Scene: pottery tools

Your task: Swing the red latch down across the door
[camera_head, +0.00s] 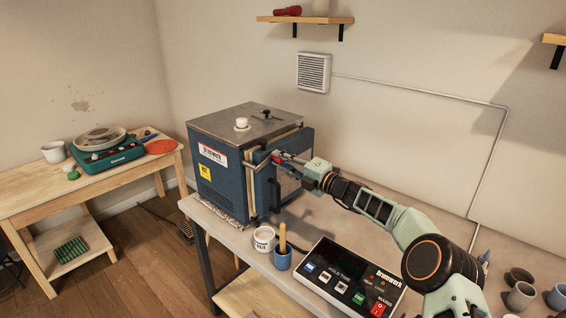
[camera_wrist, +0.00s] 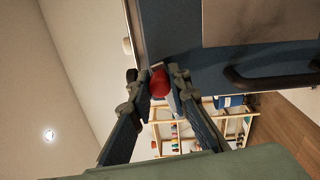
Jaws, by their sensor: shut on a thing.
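The blue kiln (camera_head: 215,170) stands on the table with a grey top. Its blue door (camera_head: 262,192) is on the side facing right and also fills the top of the wrist view (camera_wrist: 190,62). A dark handle shows on the door in the wrist view (camera_wrist: 265,80). The red latch (camera_head: 277,154) is near the door's upper part; its red end shows in the wrist view (camera_wrist: 158,83). My gripper (camera_head: 284,159) is shut on the red latch, with its fingers on either side of the red end (camera_wrist: 160,88). The latch's far part is hidden by the fingers.
In front of the kiln are a white jar (camera_head: 264,239), a blue cup with a wooden tool (camera_head: 283,259) and a control box (camera_head: 350,280). Several cups (camera_head: 520,296) stand at the right. A side table (camera_head: 110,172) holds a turntable.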

